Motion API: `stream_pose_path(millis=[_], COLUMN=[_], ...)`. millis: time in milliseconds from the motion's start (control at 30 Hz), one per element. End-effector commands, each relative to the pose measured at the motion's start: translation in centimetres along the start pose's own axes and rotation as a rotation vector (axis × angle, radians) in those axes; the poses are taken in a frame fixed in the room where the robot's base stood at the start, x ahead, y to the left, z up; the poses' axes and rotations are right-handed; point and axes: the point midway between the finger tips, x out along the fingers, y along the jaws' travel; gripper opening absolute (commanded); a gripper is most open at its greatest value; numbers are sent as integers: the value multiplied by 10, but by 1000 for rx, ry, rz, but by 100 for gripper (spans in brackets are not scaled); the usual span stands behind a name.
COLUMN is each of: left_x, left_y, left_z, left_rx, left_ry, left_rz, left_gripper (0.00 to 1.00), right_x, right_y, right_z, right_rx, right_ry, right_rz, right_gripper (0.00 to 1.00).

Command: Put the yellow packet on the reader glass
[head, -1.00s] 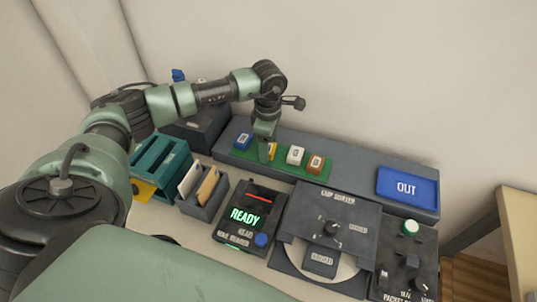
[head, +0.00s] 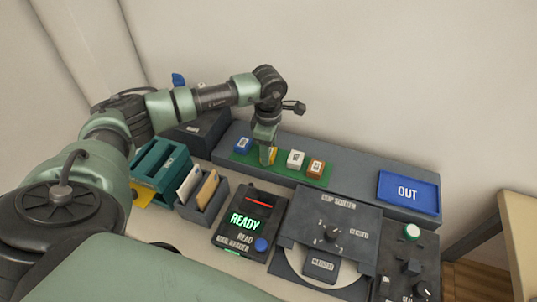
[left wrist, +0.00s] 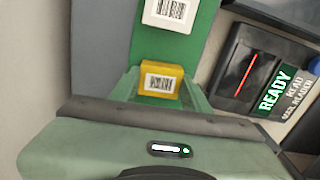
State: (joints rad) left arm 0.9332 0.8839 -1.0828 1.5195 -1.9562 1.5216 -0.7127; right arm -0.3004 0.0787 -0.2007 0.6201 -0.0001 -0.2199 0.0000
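The yellow packet (head: 273,155) stands on the green mat (head: 240,159), partly hidden by my left gripper (head: 267,158). In the left wrist view the packet (left wrist: 160,80) shows a barcode label and lies between the two green fingertips, one on each side. I cannot tell whether the fingers press on it or stand just clear of it. My right gripper is not in view.
On the mat are a blue packet (head: 243,143) to the left and white (head: 295,158) and orange (head: 315,166) packets to the right. A grey box of envelopes (head: 202,194) stands left of the reader. A blue OUT tray (head: 408,190) lies at right.

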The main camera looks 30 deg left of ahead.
Motion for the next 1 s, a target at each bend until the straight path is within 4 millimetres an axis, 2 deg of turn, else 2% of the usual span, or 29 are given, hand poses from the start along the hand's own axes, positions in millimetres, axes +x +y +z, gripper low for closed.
stream_pose_path(millis=[267, 1000], left_x=[-5, -46], left_y=[0, 0], left_z=[0, 0], left_rx=[0, 0], left_ry=[0, 0], left_rz=[1, 0], left_gripper=[6, 6], right_x=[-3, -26], right_y=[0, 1], right_z=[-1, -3], right_rx=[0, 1], right_ry=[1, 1], right_rz=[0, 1], right_gripper=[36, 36])
